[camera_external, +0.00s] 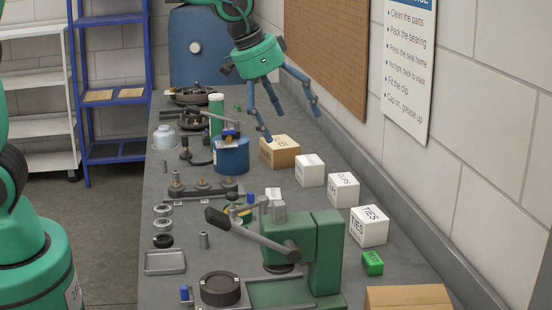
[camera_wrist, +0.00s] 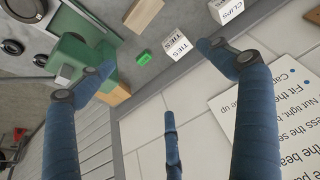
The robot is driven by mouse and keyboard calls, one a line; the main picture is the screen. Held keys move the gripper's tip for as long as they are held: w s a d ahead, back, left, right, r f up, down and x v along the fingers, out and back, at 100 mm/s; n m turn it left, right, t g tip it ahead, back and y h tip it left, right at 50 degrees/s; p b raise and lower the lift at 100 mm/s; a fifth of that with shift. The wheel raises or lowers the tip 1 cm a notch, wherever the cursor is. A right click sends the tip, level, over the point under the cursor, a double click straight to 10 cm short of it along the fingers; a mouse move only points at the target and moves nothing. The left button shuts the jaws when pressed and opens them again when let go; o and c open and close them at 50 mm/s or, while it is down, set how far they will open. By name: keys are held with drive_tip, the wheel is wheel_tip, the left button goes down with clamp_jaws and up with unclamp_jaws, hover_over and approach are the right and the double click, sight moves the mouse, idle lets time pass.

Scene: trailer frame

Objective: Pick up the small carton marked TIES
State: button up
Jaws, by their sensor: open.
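The small white carton marked TIES (camera_external: 369,226) stands upright on the bench near the wall, right of the green press. It also shows in the wrist view (camera_wrist: 178,46), near the top centre. My gripper (camera_external: 287,119) has blue fingers that are spread apart and empty. It hangs above the far part of the bench, near the tan carton, well away from the TIES carton. In the wrist view the fingers (camera_wrist: 165,95) frame the scene, and none touches the carton.
The CLIPS carton (camera_external: 343,190) and another white carton (camera_external: 310,170) stand in a row behind it. A green block (camera_external: 372,263) lies in front of it. The green press (camera_external: 327,250) stands to its left. A tan box (camera_external: 408,298) sits at the near edge. A wall sign (camera_external: 408,65) hangs above.

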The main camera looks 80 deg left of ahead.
drive_tip(key=w+a+f+p, duration=0.1)
drive_tip(key=w+a+f, duration=0.1)
drive_tip(key=w+f, duration=0.55)
drive_tip(key=p, duration=0.2)
approach(368, 213)
drive_tip(key=r, duration=0.2)
drive_tip(key=shift+s+r+n+g, duration=0.3)
drive_tip(key=shift+s+r, duration=0.05)
drive_tip(key=shift+b+x, duration=0.8)
drive_tip(key=shift+x, duration=3.45)
drive_tip(key=shift+f, duration=0.15)
drive_tip(key=shift+b+x, duration=0.65)
drive_tip(key=shift+x, duration=1.8)
drive_tip(key=c, duration=1.2)
